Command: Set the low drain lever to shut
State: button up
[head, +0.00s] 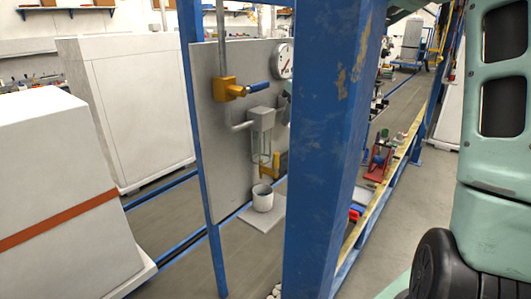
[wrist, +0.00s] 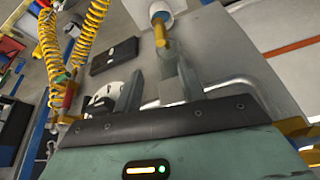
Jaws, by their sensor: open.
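The low drain fitting (head: 267,166) is yellow and sits low on the grey panel, above a cup, partly hidden by the blue post. In the wrist view a yellow bar (wrist: 160,30), which looks like its lever, points toward the white cup (wrist: 150,10). My gripper (wrist: 158,70) is open, its two grey fingers reaching toward the panel. I cannot tell whether the fingers touch anything. In the head view the blue post hides most of my gripper.
A blue post (head: 333,150) stands in front of the panel (head: 212,130). Above the drain are a grey box (head: 261,118), a yellow valve with a blue handle (head: 257,87) and a round gauge (head: 284,61). Yellow coiled hose (wrist: 50,45) hangs at the wrist view's left.

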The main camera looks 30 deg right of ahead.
aim_at(278, 152)
jog(key=p+x, duration=0.4)
jog(key=x, duration=1.3)
jog(key=shift+s+f, duration=0.1)
grip_shut()
